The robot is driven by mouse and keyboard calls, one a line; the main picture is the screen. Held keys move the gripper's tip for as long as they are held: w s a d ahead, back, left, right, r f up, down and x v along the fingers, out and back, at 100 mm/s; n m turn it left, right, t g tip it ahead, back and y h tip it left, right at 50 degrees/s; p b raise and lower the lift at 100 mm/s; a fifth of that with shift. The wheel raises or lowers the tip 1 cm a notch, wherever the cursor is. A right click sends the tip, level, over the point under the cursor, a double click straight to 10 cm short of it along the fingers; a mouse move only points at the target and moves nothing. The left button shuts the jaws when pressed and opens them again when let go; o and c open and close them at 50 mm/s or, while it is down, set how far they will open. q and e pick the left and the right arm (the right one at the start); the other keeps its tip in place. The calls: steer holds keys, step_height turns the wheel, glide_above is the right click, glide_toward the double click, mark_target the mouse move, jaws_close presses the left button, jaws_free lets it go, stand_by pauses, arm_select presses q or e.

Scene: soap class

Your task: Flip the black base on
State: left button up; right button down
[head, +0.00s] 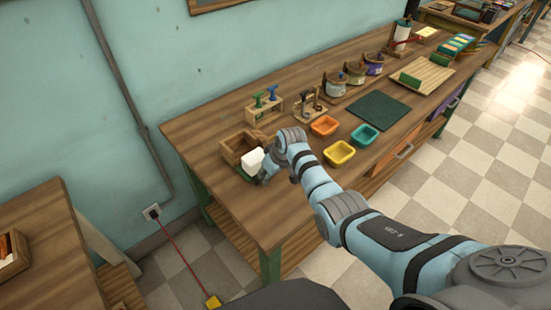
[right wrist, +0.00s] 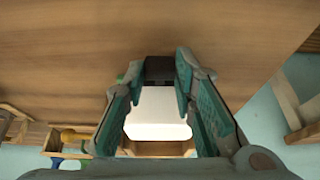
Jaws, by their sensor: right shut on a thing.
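My right gripper (head: 265,176) is low over the near left end of the long wooden table, beside a white block (head: 253,161). In the right wrist view its teal fingers (right wrist: 160,70) are on either side of a small black part, which I take as the black base (right wrist: 159,68). The fingers are shut on it. The white block (right wrist: 158,112) also shows between the fingers, right by the black part. In the head view the black base is hidden by the gripper and the block. Whether any switch on it is on cannot be seen. My left gripper is not in view.
A wooden box (head: 231,147) stands right behind the white block. A wooden rack (head: 263,108) with green and blue tools is beyond. Orange (head: 324,125), yellow (head: 339,153) and teal (head: 364,135) trays lie to the right, near my arm. A dark green mat (head: 383,109) lies further along.

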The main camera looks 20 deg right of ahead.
steer(key=shift+f, duration=0.1)
steer(key=c, duration=1.3)
jaws_free()
steer(key=shift+s+d, duration=0.1)
steer(key=shift+s, duration=0.1)
steer(key=v, duration=1.2)
